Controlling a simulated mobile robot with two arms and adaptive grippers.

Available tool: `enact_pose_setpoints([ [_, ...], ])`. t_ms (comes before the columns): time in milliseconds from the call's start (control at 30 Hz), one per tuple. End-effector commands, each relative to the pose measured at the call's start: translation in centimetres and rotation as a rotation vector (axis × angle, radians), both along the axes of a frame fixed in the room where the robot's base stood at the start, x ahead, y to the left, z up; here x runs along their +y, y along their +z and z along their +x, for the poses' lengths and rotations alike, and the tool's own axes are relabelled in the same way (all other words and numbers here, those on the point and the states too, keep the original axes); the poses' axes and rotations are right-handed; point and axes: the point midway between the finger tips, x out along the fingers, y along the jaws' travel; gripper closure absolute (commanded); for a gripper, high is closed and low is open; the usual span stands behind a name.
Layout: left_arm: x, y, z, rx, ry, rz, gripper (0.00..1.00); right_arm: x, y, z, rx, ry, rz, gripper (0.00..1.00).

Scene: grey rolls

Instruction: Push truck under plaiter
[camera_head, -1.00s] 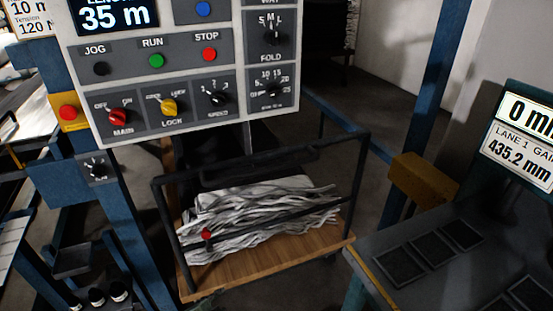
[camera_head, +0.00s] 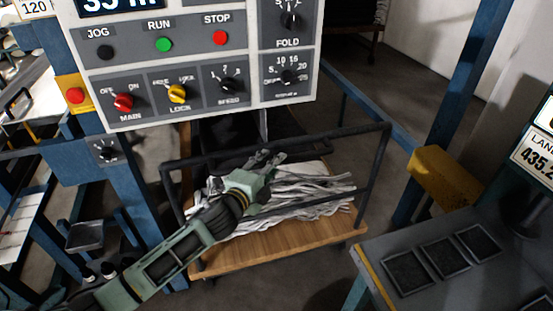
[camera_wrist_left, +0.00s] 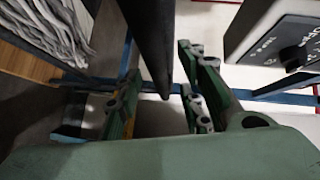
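The truck is a cart with a wooden deck (camera_head: 285,245) and a black tube frame, loaded with folded grey-white cloth (camera_head: 315,188). It stands below the control panel of the plaiter (camera_head: 200,65), a blue-framed machine. My left gripper (camera_head: 268,158) is at the truck's near upper rail, over the cloth. In the left wrist view, its green fingers (camera_wrist_left: 160,100) stand apart with a dark bar (camera_wrist_left: 150,45) between them, gaps showing on both sides. The bar looks like the truck's rail; contact cannot be told. The gripper hides part of the rail and cloth. My right gripper is not in view.
A blue post (camera_head: 450,110) with a yellow block (camera_head: 440,175) stands right of the truck. A grey bench (camera_head: 430,275) with dark square pads is at the near right. Blue machine frame stands at the left. Some bare floor shows behind the truck.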

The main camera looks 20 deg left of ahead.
Motion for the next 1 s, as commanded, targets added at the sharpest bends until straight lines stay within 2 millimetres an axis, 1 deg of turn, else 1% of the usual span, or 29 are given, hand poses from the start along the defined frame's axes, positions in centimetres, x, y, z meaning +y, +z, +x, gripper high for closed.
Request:
enact_pose_setpoints([
  [33,-0.2,0.1,0.8,0.0,0.001,-0.002,0.64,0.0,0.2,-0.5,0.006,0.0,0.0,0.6],
  [100,-0.3,-0.1,1.6,0.0,0.001,-0.002,0.64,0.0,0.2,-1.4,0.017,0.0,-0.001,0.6],
  [233,-0.5,-0.3,2.6,0.0,0.0,-0.001,0.64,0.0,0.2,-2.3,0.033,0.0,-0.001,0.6],
  [367,-0.6,-0.4,2.9,0.001,0.001,0.0,0.64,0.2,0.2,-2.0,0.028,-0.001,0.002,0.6],
  [567,-0.6,-0.5,2.9,0.001,0.001,0.0,0.64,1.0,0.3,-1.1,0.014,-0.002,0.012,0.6],
  [700,-0.6,-0.4,2.9,0.001,0.001,-0.001,0.75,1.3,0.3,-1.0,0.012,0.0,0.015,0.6],
  [1000,-0.6,-0.5,2.9,0.002,0.001,0.001,1.0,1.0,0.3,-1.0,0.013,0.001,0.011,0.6],
])
